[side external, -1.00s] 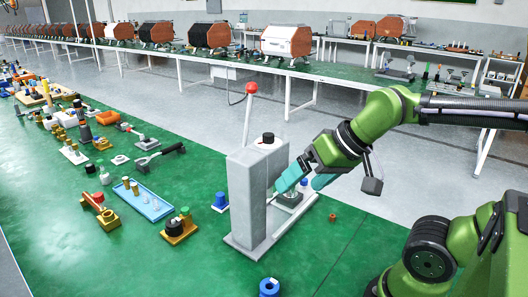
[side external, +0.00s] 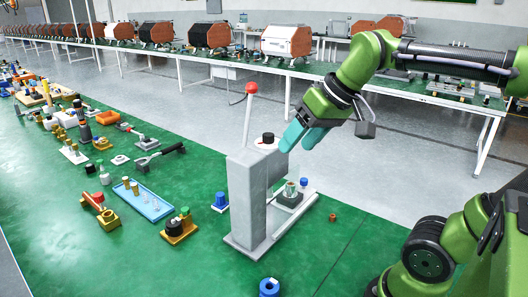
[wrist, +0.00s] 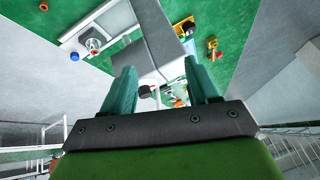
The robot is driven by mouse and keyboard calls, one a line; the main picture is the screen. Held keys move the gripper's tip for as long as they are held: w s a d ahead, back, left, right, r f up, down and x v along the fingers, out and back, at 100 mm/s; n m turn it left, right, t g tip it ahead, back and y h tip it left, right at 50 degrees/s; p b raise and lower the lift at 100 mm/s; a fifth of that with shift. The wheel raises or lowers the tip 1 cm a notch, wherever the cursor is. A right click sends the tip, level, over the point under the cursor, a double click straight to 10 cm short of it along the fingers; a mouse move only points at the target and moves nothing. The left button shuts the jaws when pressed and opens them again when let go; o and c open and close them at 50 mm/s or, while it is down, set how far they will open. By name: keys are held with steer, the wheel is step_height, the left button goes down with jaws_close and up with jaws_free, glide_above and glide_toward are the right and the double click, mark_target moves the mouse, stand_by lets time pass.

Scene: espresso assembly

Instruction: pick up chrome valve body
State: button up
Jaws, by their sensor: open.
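A small chrome cylinder, which looks like the chrome valve body (side external: 290,189), stands upright on a grey block beside the tall grey press column (side external: 246,200). In the wrist view the chrome cylinder (wrist: 93,44) is at the upper left, seen from above, outside the space between my fingers. My gripper (side external: 302,141) has teal fingers and hangs above and slightly right of the cylinder, clear of it. In the wrist view my gripper (wrist: 159,75) is open, with its fingers apart and nothing held between them.
The press has a red-knobbed lever (side external: 251,90) and a black-topped white round part (side external: 267,142). A blue-capped piece (side external: 303,183) stands near the cylinder. A blue tray (side external: 146,203) and several small parts lie to the left. The green table front right is mostly clear.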

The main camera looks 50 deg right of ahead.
steer(key=w+d+f+n+g+h, duration=0.1)
steer(key=w+d+g, duration=0.1)
steer(key=w+d, duration=0.55)
steer(key=w+d+f+n+g, duration=0.15)
steer(key=w+d, duration=0.25)
steer(key=d, duration=0.6)
steer(key=shift+n+g, duration=0.25)
steer(key=shift+g, duration=0.2)
steer(key=f, duration=1.1)
steer(key=w+f, duration=0.1)
steer(key=f, duration=0.5)
steer(key=shift+d+f, duration=0.2)
steer(key=shift+d, duration=0.2)
steer(key=shift+w+f, duration=0.15)
steer(key=shift+f, duration=2.9)
jaws_close()
